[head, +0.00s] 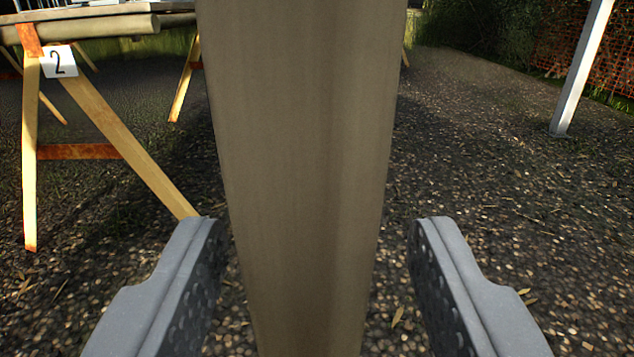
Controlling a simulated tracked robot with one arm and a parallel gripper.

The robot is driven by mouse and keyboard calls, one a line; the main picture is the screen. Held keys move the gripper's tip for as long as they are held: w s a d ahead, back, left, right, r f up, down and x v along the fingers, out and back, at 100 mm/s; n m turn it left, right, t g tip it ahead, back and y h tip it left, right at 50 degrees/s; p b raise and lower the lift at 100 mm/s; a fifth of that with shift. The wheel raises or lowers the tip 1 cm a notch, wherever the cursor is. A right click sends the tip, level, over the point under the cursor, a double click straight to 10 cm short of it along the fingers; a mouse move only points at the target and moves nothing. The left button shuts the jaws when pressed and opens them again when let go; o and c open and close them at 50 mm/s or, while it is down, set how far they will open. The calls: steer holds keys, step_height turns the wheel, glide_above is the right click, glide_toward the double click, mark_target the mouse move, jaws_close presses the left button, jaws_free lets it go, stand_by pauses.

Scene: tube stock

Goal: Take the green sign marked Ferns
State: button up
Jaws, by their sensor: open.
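No green sign marked Ferns shows in the head view. My gripper (318,285) is open, with one grey finger at the lower left and one at the lower right. A broad, plain grey-brown post or tube (305,150) runs from the top edge to the bottom edge of the view and narrows downward. It appears between the two fingers, with a visible gap on each side. I cannot tell how near it is to the fingers. It hides the middle of the scene.
A wooden trestle (120,150) with a white card marked 2 (59,62) stands at left, under a tube or beam (90,27). A white post (582,70) stands at upper right, before orange mesh fencing (600,50). The gravel ground (480,160) at right is clear.

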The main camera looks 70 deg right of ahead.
steer(key=shift+w+d, duration=0.1)
steer(key=shift+d, duration=0.1)
steer(key=shift+c, duration=0.3)
steer(key=c, duration=1)
step_height(320, 180, up, 13)
steer(key=p, duration=0.6)
steer(key=shift+f, duration=0.15)
stand_by(0.3)
